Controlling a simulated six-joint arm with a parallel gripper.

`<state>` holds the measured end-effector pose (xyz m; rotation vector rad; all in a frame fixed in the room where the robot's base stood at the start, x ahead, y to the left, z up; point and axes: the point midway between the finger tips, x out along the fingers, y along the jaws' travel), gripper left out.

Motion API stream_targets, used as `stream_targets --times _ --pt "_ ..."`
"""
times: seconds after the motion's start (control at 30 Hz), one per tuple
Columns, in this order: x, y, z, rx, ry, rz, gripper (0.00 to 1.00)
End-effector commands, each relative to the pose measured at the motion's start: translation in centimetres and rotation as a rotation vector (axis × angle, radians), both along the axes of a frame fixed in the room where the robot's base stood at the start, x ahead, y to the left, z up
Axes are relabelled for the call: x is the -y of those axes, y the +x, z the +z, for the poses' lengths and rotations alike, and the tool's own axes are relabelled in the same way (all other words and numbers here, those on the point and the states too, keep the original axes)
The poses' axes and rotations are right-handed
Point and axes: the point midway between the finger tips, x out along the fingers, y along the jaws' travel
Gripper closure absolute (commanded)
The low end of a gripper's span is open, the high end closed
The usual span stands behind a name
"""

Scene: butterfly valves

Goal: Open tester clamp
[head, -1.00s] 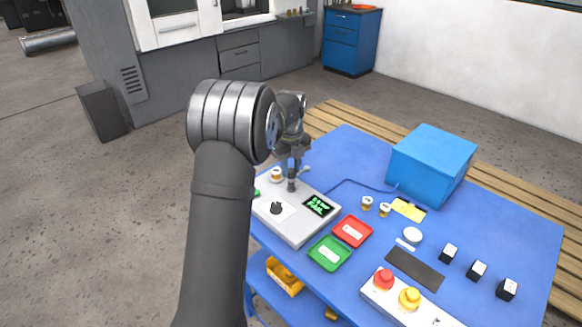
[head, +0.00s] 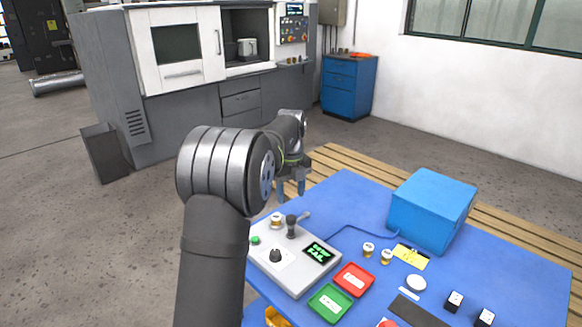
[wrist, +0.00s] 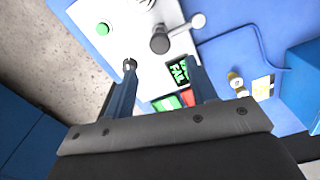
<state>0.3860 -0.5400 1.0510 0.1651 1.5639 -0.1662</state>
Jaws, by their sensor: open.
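The tester (head: 300,278) is a light grey box at the table's left side, with a green button (head: 255,240), a black knob (head: 275,256) and a screen (head: 318,252) with green text. Its clamp (head: 291,229) is a dark post with a lever pointing to the right; it also shows in the wrist view (wrist: 160,41). I cannot tell whether the clamp is open. A small white and brass part (head: 276,219) sits beside the clamp. My gripper (head: 291,190) is open and empty, behind and above the clamp, apart from it. In the wrist view its fingers (wrist: 163,72) partly cover the tester.
A red tray (head: 369,284) and a green tray (head: 318,308) lie before the tester. Two small brass parts (head: 369,249), a yellow tag (head: 425,264) and a blue box (head: 433,205) stand to the right. A cable runs from tester towards the box.

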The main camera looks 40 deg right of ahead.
Motion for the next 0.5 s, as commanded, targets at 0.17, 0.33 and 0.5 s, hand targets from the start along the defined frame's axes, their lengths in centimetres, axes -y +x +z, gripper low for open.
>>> stream_targets --times 0.17,0.33,0.5 --pt "0.1 0.0 4.5 0.002 -0.004 0.000 0.48" --pt "0.1 0.0 7.6 0.003 -0.003 0.000 0.48" --pt "0.0 0.0 9.2 0.001 -0.001 -0.001 0.48"
